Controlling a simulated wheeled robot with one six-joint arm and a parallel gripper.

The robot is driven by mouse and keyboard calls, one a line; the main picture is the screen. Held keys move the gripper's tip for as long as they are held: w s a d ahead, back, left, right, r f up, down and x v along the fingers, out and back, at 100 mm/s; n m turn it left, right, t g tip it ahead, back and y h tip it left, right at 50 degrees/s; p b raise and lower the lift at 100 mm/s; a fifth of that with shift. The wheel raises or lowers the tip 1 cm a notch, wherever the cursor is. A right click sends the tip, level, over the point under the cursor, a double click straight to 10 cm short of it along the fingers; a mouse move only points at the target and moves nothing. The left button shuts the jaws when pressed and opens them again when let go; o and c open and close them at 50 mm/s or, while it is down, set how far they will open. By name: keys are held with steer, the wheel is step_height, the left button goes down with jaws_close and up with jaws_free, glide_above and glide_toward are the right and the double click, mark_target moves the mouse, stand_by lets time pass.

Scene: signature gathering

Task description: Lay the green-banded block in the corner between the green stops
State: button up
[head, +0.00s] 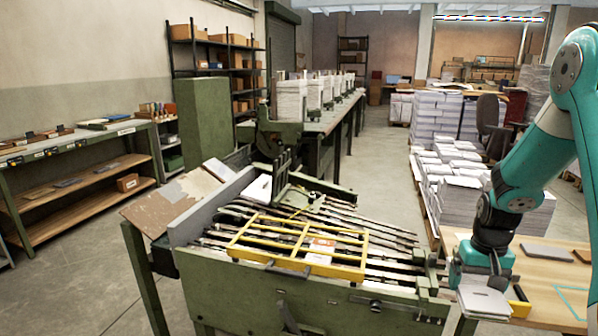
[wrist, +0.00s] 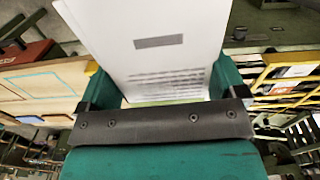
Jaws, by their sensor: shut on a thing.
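My gripper (head: 484,272) is at the right, above the near left part of the wooden table, shut on a white paper block (head: 484,300). In the wrist view the block (wrist: 165,40) stands out between the two teal fingers, with a grey title bar and printed lines on its face. A thin pale green strip (wrist: 165,102) shows at its lower edge, by the dark gripper bar. The block looks held clear of the table, but its underside is hidden. A teal outline (head: 572,291) is marked on the table to the right. I cannot make out the green stops for certain.
The green machine (head: 270,295) with a yellow guard frame (head: 268,252) stands left of my gripper. A grey slab (head: 547,253) lies on the wooden table (head: 535,283), and a yellow-and-black piece (head: 519,301) is beside the block. Paper stacks (head: 455,190) stand behind.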

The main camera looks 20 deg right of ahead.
steer(key=a+f+n, duration=0.2)
steer(key=a+f, duration=0.2)
steer(key=a, duration=0.3)
steer(key=w+a+f+n, duration=0.1)
steer(key=a+f, duration=0.2)
steer(key=a, duration=0.4)
steer(key=a+f+n, duration=0.2)
steer(key=a+f, duration=0.2)
steer(key=a, duration=0.3)
steer(key=shift+w+a+f+n, duration=0.2)
steer(key=shift+w+f+n, duration=0.05)
steer(key=shift+f+n, duration=0.1)
